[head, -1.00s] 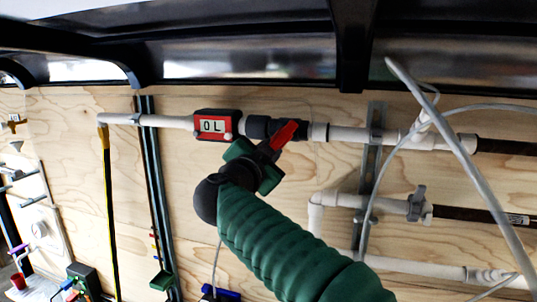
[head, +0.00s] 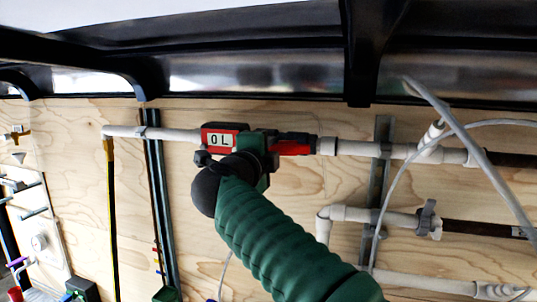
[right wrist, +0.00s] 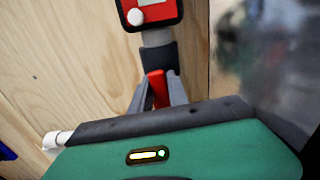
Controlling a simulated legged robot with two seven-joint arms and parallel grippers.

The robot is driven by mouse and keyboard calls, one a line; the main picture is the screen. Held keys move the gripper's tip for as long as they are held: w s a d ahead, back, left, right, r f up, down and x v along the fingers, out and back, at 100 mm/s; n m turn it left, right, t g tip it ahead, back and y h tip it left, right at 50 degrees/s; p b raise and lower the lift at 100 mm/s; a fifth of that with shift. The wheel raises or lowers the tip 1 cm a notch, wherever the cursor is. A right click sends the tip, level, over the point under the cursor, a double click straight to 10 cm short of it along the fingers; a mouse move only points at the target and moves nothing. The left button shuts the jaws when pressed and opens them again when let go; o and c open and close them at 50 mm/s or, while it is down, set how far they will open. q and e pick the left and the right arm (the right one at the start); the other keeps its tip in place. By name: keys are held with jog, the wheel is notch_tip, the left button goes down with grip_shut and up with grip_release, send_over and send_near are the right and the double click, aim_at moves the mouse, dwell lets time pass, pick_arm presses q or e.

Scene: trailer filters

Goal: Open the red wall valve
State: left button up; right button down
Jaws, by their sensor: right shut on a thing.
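The red valve handle (head: 295,144) sits on the white wall pipe and lies nearly in line with it. In the right wrist view the red handle (right wrist: 157,88) shows between the two grey fingers of my right gripper (right wrist: 158,95), which is shut on it. In the head view my green right gripper (head: 268,148) covers the left part of the valve, so the fingers' contact is hidden there. The red meter reading "0 L" (head: 221,140) sits on the pipe just left of the valve; part of it shows in the right wrist view (right wrist: 150,14). My left gripper is not in view.
A black roof frame (head: 240,75) runs just above the pipe. Lower white pipes (head: 385,217) and a loose grey cable (head: 445,115) are at the right. A metal rail (head: 381,175) stands right of the valve.

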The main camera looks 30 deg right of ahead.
jog(key=shift+f+m, duration=0.1)
jog(key=shift+m, duration=0.4)
jog(key=c, duration=1.6)
grip_release()
jog(key=shift+o, duration=1.3)
jog(key=shift+s, duration=0.2)
jog(key=shift+o, duration=0.3)
jog(key=shift+s+a+r, duration=0.1)
jog(key=shift+s+r, duration=0.15)
jog(key=shift+r, duration=0.05)
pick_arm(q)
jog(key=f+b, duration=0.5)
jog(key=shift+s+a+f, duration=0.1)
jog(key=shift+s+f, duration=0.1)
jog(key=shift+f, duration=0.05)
pick_arm(e)
jog(key=v, duration=1.6)
jog(key=shift+a, duration=0.45)
jog(key=shift+s+d, duration=0.2)
